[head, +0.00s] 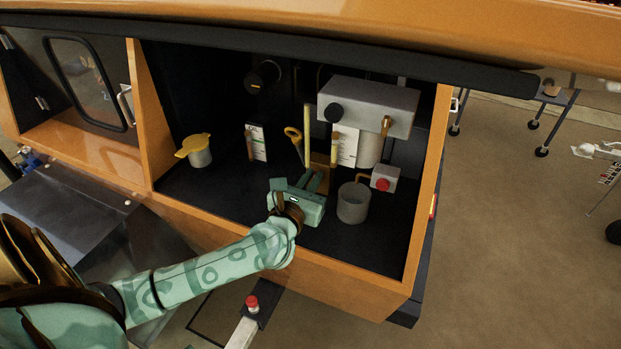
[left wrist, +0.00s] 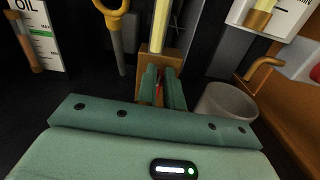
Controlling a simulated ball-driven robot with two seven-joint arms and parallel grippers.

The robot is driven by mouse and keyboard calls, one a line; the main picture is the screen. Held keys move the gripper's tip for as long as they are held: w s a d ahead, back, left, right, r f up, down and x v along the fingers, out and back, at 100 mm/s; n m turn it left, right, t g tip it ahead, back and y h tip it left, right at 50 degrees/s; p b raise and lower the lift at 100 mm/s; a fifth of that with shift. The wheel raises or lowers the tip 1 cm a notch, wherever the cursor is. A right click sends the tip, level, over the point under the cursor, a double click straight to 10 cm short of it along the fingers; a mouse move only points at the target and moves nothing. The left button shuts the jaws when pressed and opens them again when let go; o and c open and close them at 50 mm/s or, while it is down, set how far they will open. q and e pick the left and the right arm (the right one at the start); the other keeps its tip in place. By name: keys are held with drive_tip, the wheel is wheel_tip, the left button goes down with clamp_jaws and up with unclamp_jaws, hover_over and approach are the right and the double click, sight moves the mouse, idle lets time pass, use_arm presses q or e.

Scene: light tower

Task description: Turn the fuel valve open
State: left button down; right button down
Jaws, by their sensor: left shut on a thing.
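The fuel valve appears to be the brass block (head: 320,163) below the pale yellow upright tube inside the open compartment. It also shows in the left wrist view (left wrist: 151,67). My left gripper (head: 314,182) reaches in from the front, with its fingers against the front of this block. In the left wrist view its fingers (left wrist: 163,88) are close together on a small red part, seen as a sliver between them and taken to be the valve handle. The fingers hide most of the handle, so its angle cannot be told. My right gripper is not in view.
A grey cup (head: 353,203) stands just right of my left gripper, under a brass spout and a box with a red knob (head: 382,184). A yellow dipstick ring (head: 293,134) and a yellow-capped filler (head: 196,150) are to the left. A grey tank (head: 368,105) hangs above.

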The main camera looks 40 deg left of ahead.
use_arm(q)
drive_tip(key=m+p, duration=0.4)
drive_tip(key=shift+d+r+m, duration=0.1)
drive_tip(key=shift+d+m, duration=0.2)
drive_tip(key=shift+d, duration=0.1)
drive_tip(key=m+p, duration=0.2)
drive_tip(key=m, duration=0.1)
drive_tip(key=m+p, duration=0.1)
drive_tip(key=p, duration=0.1)
drive_tip(key=shift+w+d+f, duration=0.1)
drive_tip(key=shift+d+f, duration=0.2)
drive_tip(key=shift+f, duration=0.05)
drive_tip(key=m+p, duration=0.1)
drive_tip(key=m, duration=0.1)
drive_tip(key=m+p, duration=0.1)
drive_tip(key=m, duration=0.2)
drive_tip(key=shift+d+f, duration=0.2)
drive_tip(key=shift+f, duration=0.2)
drive_tip(key=shift+f+m+p, duration=0.25)
drive_tip(key=shift+m+p, duration=0.2)
drive_tip(key=shift+m, duration=0.5)
drive_tip(key=shift+f+m+p, duration=0.2)
drive_tip(key=shift+m+p, duration=0.25)
drive_tip(key=shift+m, duration=0.5)
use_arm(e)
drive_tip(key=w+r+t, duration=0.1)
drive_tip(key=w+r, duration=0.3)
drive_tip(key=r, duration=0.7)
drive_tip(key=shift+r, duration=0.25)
